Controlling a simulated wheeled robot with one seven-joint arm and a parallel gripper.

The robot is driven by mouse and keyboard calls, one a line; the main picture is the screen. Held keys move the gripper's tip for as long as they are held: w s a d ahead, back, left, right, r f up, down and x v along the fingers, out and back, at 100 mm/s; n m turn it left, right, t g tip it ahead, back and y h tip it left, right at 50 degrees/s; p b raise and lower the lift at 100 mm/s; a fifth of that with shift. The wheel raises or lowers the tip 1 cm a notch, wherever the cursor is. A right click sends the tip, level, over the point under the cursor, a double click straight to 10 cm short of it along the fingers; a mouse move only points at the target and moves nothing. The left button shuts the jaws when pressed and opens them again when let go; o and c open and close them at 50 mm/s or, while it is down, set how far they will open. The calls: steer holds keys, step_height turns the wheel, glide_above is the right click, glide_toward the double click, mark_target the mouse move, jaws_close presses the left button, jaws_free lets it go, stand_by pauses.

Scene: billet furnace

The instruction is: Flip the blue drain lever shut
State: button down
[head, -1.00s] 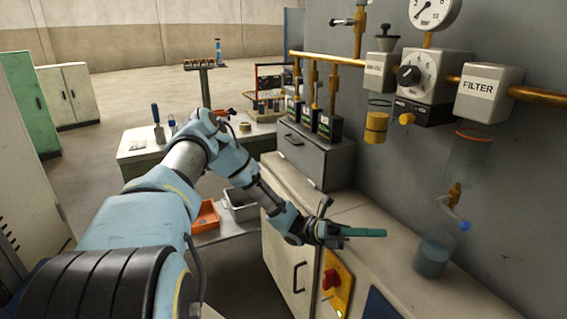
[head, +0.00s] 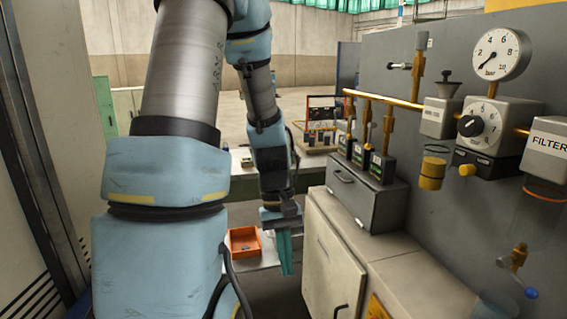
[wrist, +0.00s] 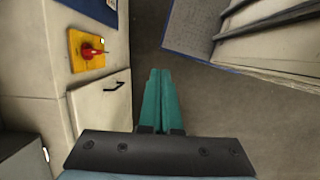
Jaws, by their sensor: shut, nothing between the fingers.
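The blue drain lever (head: 530,292) is at the lower right of the head view, attached to a brass drain fitting (head: 518,258) below the filter unit (head: 550,140). It hangs down and to the right from the fitting. My gripper (head: 286,262) points down in front of the cabinet, well to the left of the lever and apart from it. Its teal fingers are shut and empty. They also show in the wrist view (wrist: 160,95), over the floor. The lever is not in the wrist view.
A cabinet (head: 330,262) with a counter stands right of my gripper. Its red switch on a yellow plate (wrist: 88,50) shows in the wrist view. A grey drawer box (head: 365,203) sits on the counter. An orange bin (head: 244,244) is left of my gripper.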

steer(key=w+a+r+m+t+y, duration=0.1)
steer(key=a+r+m+t, duration=0.2)
steer(key=a+r, duration=0.3)
steer(key=shift+w+a+t, duration=0.3)
steer(key=shift+a+t, duration=0.1)
steer(key=shift+t, duration=0.3)
steer(key=c, duration=1.5)
jaws_free()
steer(key=shift+a+r, duration=0.2)
steer(key=o, duration=0.5)
steer(key=shift+w, duration=0.1)
steer(key=shift+o, duration=0.3)
steer(key=shift+w+d+f, duration=0.1)
steer(key=shift+d+f, duration=0.05)
steer(key=shift+d, duration=0.1)
steer(key=n+g+h+b, duration=0.55)
steer(key=g+b, duration=0.35)
steer(key=g, duration=0.9)
glide_toward(517, 279)
steer(key=d+x, duration=0.1)
steer(key=x, duration=0.2)
steer(key=shift+n+y, duration=0.35)
steer(key=shift+n, duration=0.1)
steer(key=p+x, duration=0.1)
steer(key=x, duration=0.9)
steer(key=shift+a, duration=0.15)
